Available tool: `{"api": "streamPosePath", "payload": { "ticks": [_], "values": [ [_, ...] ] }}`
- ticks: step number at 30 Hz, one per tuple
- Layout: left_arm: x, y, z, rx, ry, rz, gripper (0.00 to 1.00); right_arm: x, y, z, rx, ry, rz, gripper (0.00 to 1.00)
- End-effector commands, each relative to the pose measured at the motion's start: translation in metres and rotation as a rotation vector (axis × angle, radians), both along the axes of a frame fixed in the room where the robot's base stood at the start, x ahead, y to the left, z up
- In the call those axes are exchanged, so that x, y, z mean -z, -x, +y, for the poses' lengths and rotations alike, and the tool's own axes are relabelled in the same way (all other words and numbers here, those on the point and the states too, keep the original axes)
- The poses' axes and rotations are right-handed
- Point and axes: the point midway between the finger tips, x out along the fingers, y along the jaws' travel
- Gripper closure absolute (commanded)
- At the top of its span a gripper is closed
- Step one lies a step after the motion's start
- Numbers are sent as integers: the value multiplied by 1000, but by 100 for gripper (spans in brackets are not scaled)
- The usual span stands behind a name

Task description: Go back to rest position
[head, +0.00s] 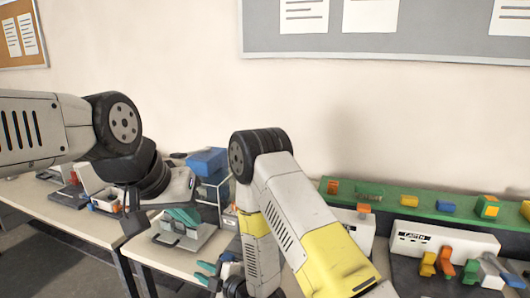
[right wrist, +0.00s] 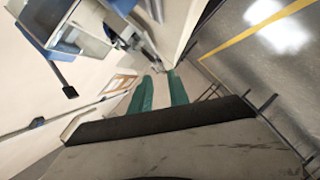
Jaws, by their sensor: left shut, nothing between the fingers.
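My left arm comes in from the left in the head view and bends down over the back table. Its teal-fingered gripper (head: 183,216) is shut and empty, in front of grey equipment on that table. My right arm fills the lower middle of the head view. Its gripper (head: 204,273) is lower, partly hidden by the arm and cut by the bottom edge. In the right wrist view the two teal fingers of this gripper (right wrist: 160,92) stand apart with a gap between them, and nothing shows held there.
A light table (head: 70,212) with small devices stands at left. A blue box (head: 207,161) sits on a stand behind the grippers. At right, a green rail (head: 400,199) carries coloured blocks above a white unit (head: 440,240) with orange and yellow parts.

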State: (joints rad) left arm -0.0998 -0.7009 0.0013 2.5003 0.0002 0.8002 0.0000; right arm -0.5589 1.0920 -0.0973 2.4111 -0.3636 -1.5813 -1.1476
Motion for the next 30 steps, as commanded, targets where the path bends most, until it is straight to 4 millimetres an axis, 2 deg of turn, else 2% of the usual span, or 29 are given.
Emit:
{"api": "streamPosePath", "payload": {
  "ticks": [11, 17, 23, 27, 30],
  "values": [
    [0, 0, 0, -1, 1, 0, 100, -27, -30, -14, 71, 8, 73, 78],
    [0, 0, 0, -1, 0, 1, 100, -53, -53, -33, 148, 11, 149, 78],
    [0, 0, 0, -1, 1, 0, 100, -99, -79, -72, 286, -4, 276, 78],
    [0, 0, 0, -1, 0, 1, 100, -141, -89, -118, 432, -39, 408, 78],
    [0, 0, 0, -1, 1, 0, 100, -171, -85, -153, 538, -76, 505, 78]
  ]
}}
